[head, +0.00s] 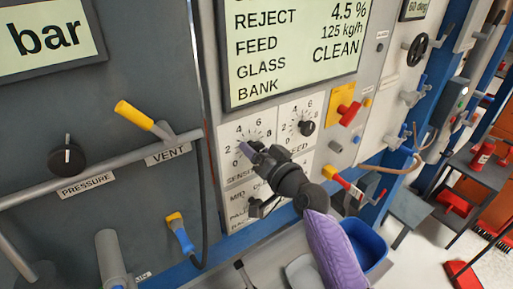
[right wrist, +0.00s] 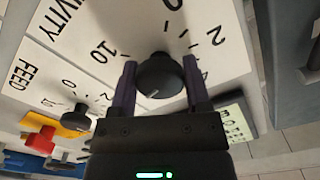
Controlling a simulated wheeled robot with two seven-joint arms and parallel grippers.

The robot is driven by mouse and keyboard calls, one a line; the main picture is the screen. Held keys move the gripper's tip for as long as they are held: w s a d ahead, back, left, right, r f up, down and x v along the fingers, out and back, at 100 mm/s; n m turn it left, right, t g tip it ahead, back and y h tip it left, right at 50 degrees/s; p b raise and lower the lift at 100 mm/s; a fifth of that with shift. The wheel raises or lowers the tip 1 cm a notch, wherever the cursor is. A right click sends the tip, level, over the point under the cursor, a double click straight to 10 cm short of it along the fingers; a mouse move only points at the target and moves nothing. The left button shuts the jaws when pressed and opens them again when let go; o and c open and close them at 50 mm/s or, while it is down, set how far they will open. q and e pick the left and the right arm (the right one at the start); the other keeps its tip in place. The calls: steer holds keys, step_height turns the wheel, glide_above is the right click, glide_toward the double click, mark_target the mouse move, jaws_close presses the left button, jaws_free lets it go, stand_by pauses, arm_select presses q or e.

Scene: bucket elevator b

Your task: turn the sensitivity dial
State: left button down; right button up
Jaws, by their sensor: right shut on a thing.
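The sensitivity dial is a black round knob on a white numbered scale plate (head: 233,133), left of the feed dial (head: 306,128). In the right wrist view the sensitivity dial (right wrist: 160,77) sits between the two purple fingers of my right gripper (right wrist: 160,88), one finger on each side. A small white mark shows on the knob's lower part. My right gripper (head: 253,149) also shows in the head view, shut on the dial and covering much of it and part of the "SENS" label. My left gripper is in neither view.
A large display (head: 295,50) is above the dials. A red handle on a yellow plate (head: 348,110) is to the right. A pressure knob (head: 67,158) and a yellow vent lever (head: 138,116) are on the left panel.

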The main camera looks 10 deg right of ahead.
steer(key=shift+m, duration=0.3)
steer(key=o, duration=1.3)
steer(key=shift+s, duration=0.1)
steer(key=v, duration=0.9)
steer(key=shift+s+d, duration=0.2)
steer(key=shift+s, duration=0.15)
steer(key=shift+f, duration=0.1)
